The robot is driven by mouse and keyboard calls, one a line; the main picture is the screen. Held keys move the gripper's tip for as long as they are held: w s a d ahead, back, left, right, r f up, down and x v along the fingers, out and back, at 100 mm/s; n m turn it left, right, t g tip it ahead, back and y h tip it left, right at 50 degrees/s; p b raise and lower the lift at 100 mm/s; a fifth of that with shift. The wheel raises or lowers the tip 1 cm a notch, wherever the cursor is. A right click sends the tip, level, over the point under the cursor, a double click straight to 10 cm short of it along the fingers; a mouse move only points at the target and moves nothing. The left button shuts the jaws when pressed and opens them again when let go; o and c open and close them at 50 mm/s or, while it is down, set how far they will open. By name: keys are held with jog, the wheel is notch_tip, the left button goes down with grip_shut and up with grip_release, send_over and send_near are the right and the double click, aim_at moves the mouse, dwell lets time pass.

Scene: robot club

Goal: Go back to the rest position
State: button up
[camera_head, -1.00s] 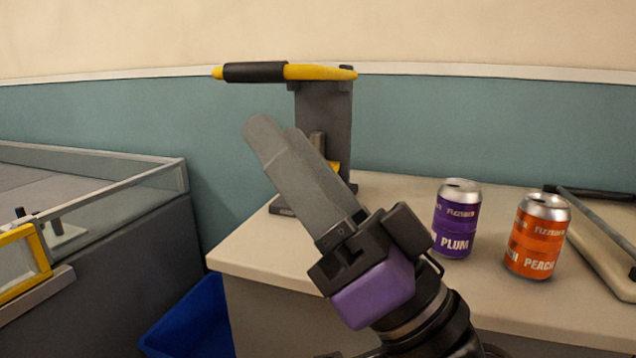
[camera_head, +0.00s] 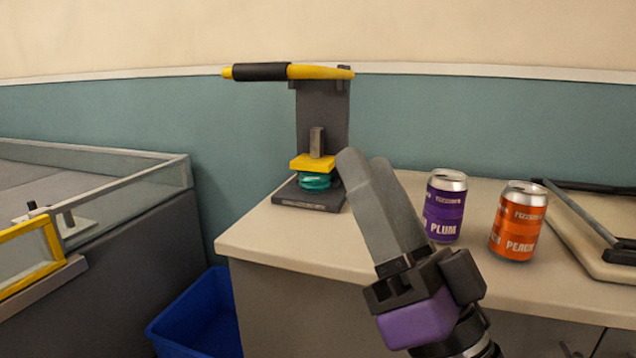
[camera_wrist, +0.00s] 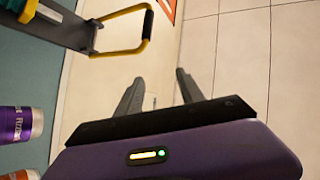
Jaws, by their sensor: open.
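My gripper (camera_head: 372,168) is raised in front of the counter, its two grey fingers pointing up and a little left. It holds nothing. A can crusher (camera_head: 323,110) with a yellow and black handle stands at the back left of the counter. A teal can (camera_head: 315,181), short and squat, sits under its yellow plate.
A purple plum can (camera_head: 444,206) and an orange peach can (camera_head: 517,222) stand upright to the right of my gripper. A grey-framed tool (camera_head: 590,225) lies at the far right. A blue bin (camera_head: 200,315) stands below left, beside a glass-walled enclosure (camera_head: 125,195).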

jog(key=s+d+f+m+h, duration=0.15)
jog(key=d+f+h, duration=0.25)
jog(key=f, duration=0.4)
jog(key=s+d+f+m+h, duration=0.1)
jog(key=s+d+f+h, duration=0.2)
jog(key=f+h, duration=0.3)
jog(key=s+d+f+m+h, duration=0.2)
jog(key=d+f+h, duration=0.15)
jog(key=f, duration=0.55)
jog(key=s+d+f+n+g, duration=0.2)
jog(key=s+f+g, duration=0.2)
jog(key=s+f, duration=0.65)
jog(key=s+d+f+n+g, duration=0.3)
jog(key=s+f, duration=0.4)
jog(key=s, duration=0.6)
notch_tip(320, 180, up, 38)
jog(key=g+p, duration=0.1)
jog(key=p, duration=3.7)
jog(key=shift+a+r+m+p, duration=0.15)
jog(key=shift+a+m+p, duration=0.15)
jog(key=shift+m, duration=0.05)
